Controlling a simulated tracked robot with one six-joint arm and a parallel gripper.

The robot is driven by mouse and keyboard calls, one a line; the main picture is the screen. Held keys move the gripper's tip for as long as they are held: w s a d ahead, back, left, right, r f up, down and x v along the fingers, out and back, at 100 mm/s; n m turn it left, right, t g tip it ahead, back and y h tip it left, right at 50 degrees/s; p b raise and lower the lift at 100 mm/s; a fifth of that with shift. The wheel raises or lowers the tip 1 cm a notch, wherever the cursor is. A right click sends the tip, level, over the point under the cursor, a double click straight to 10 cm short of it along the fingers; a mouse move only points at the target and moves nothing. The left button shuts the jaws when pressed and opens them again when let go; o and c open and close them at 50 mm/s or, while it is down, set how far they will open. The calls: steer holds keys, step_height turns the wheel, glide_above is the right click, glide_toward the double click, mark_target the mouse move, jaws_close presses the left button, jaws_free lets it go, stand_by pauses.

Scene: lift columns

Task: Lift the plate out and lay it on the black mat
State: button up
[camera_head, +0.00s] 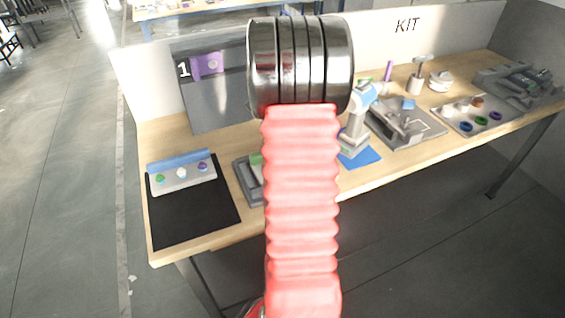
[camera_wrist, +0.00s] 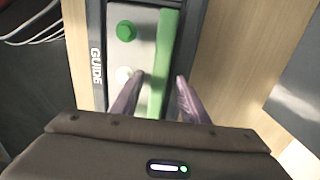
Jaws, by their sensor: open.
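A light grey plate (camera_wrist: 140,55) with a green handle bar (camera_wrist: 168,40) and green and white knobs sits in a dark guide frame (camera_wrist: 97,45) marked GUIDE in the wrist view. In the head view the guide (camera_head: 243,180) is mostly hidden by my arm. My gripper (camera_wrist: 160,80) is open, with one finger on each side of the green bar; whether they touch it or how deep they reach, I cannot tell. The black mat (camera_head: 195,215) lies at the table's left end. Another plate (camera_head: 180,176) with a blue bar and three knobs lies on its rear part.
A grey panel (camera_head: 215,105) marked 1 with a purple part stands behind the guide. A small grey and blue device (camera_head: 357,125) on a blue base stands to the right, then grey fixtures (camera_head: 405,125) and a tray of coloured rings (camera_head: 482,118). The mat's front part is bare.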

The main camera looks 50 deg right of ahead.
steer(key=shift+f, duration=0.1)
steer(key=shift+c, duration=0.5)
jaws_close()
